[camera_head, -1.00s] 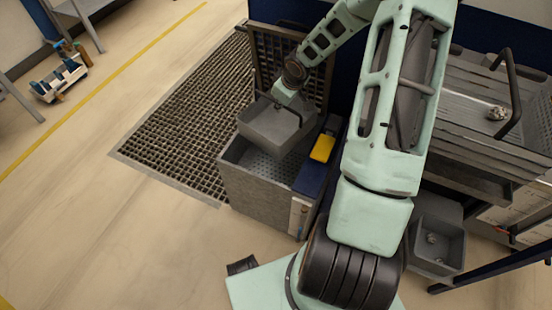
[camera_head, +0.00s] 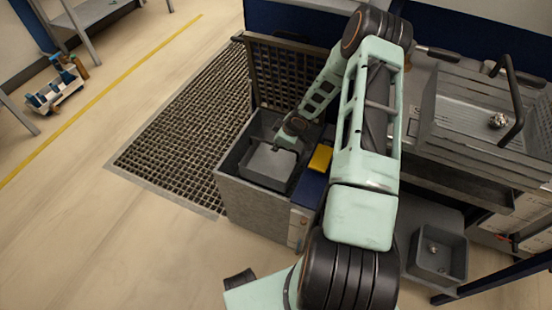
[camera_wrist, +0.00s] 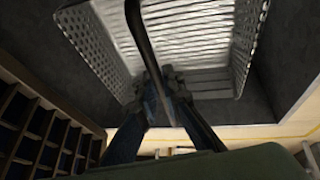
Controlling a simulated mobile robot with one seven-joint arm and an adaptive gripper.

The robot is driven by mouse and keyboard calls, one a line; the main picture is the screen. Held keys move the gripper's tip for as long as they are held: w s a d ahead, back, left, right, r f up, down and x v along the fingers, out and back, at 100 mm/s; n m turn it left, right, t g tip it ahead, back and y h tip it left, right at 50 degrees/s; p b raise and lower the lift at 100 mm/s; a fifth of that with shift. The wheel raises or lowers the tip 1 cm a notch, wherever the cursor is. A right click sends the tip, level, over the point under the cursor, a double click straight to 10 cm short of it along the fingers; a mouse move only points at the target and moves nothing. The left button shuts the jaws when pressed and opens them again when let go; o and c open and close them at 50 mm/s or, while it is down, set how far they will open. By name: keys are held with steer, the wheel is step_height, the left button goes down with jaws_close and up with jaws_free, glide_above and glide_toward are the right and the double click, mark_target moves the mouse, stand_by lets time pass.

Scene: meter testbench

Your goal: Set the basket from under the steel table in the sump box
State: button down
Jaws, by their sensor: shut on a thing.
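The basket (camera_head: 267,166) is a grey, open-topped metal container with a dark bar handle. It sits within the opening of the grey sump box (camera_head: 250,205); I cannot tell whether it touches the bottom. My gripper (camera_head: 288,141) is at the basket's far right side, shut on the handle. In the wrist view my gripper (camera_wrist: 163,100) has its fingers around the dark handle, with the basket's perforated, shiny inside (camera_wrist: 190,35) beyond. The dark walls of the sump box surround it there. The steel table (camera_head: 470,150) stands to the right.
The raised grate lid (camera_head: 285,75) stands behind the sump box. Another grey bin (camera_head: 437,255) sits low under the steel table. A dark handle arches over the tabletop. Floor grating (camera_head: 190,145) lies to the left.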

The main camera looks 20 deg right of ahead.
steer(key=shift+w+f+b, duration=0.1)
steer(key=shift+f+b, duration=0.9)
steer(key=shift+f, duration=1.25)
steer(key=c, duration=2.1)
jaws_free()
steer(key=shift+r, duration=0.2)
steer(key=p+v, duration=0.4)
steer(key=v, duration=0.8)
steer(key=shift+f+p, duration=0.1)
steer(key=shift+p, duration=0.2)
